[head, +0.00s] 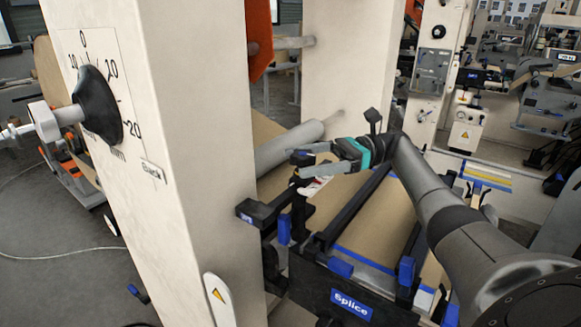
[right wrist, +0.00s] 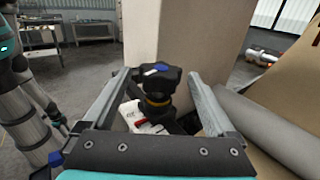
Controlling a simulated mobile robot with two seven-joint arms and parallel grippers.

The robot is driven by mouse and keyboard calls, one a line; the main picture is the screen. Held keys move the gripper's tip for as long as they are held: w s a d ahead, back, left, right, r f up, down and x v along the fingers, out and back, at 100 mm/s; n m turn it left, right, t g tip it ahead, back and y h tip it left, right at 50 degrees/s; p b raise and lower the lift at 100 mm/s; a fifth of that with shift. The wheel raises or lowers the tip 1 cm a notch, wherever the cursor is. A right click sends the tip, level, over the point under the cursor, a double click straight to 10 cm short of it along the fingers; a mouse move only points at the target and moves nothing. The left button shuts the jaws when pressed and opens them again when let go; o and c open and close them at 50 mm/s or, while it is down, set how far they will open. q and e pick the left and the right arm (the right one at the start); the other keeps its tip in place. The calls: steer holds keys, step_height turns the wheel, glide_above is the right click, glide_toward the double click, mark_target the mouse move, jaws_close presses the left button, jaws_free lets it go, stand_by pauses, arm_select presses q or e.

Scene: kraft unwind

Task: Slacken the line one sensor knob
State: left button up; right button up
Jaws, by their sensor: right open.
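A black lobed knob (right wrist: 155,80) with a blue mark on top and a brass-coloured collar stands in front of a cream pillar in the right wrist view. My right gripper (right wrist: 157,88) is open, with one finger on each side of the knob and visible gaps to it. In the head view my right gripper (head: 302,160) comes in from the right, above the black frame, and its fingers partly hide the knob. A white label with a red mark (head: 314,187) shows just below. My left gripper is not seen in the head view.
The cream pillar (head: 185,200) stands close left of the gripper. It carries a black dial (head: 98,105) with a scale in mm. A grey roller (head: 290,146) lies behind the gripper. A black frame with a blue "Splice" plate (head: 351,305) is below.

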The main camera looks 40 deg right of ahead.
steer(key=shift+b+v, duration=0.45)
steer(key=shift+v, duration=1.15)
steer(key=shift+c, duration=0.3)
